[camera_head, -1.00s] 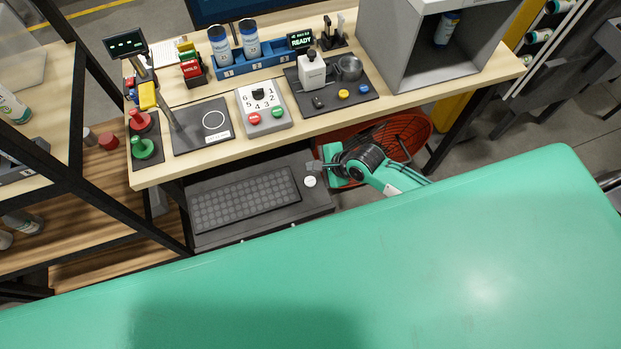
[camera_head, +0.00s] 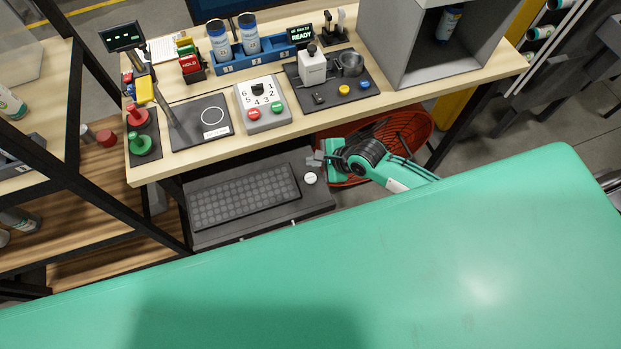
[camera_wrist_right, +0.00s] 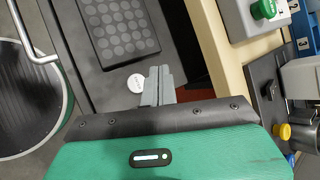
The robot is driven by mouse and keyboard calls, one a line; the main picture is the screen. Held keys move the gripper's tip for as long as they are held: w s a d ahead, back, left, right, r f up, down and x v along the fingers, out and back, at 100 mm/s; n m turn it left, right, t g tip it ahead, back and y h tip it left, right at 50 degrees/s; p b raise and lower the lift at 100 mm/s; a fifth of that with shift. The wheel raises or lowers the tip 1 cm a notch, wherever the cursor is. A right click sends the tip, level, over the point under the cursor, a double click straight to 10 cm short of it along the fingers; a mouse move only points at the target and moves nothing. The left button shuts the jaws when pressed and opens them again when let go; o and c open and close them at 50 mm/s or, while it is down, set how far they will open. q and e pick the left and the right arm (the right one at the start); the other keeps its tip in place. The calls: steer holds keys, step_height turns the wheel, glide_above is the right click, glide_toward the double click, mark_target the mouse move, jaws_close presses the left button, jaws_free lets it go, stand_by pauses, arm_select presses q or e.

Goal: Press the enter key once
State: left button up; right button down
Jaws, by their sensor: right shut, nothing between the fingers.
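The enter key looks to be the small round white button (camera_head: 310,178) at the right end of the dark pull-out tray (camera_head: 318,200), beside the dark keypad (camera_head: 245,196). It also shows in the right wrist view (camera_wrist_right: 136,83), where its small label is too small to read. My right gripper (camera_head: 315,160) is shut and empty, with its fingertips close to the button, just beyond it in the head view. In the right wrist view the shut fingertips (camera_wrist_right: 160,70) lie just right of the button. I cannot tell their height above the tray. My left gripper is not in view.
A wooden workbench (camera_head: 305,112) with a dial box (camera_head: 262,104), bottles and a grey cabinet (camera_head: 400,50) stands above and behind the tray. A dark-framed shelf is at left.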

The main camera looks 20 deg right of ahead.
steer(key=b, duration=0.6)
glide_above(309, 177)
steer(key=s+d, duration=0.1)
step_height(309, 177, down, 6)
steer(key=shift+s+d+f, duration=0.1)
steer(key=shift+d, duration=0.05)
steer(key=shift+f, duration=0.6)
stand_by(1.0)
steer(key=shift+f, duration=0.35)
steer(key=shift+f+b, duration=0.3)
steer(key=shift+f, duration=0.7)
stand_by(0.7)
steer(key=shift+r, duration=0.1)
steer(key=shift+r+p, duration=1.3)
steer(key=shift+p, duration=0.25)
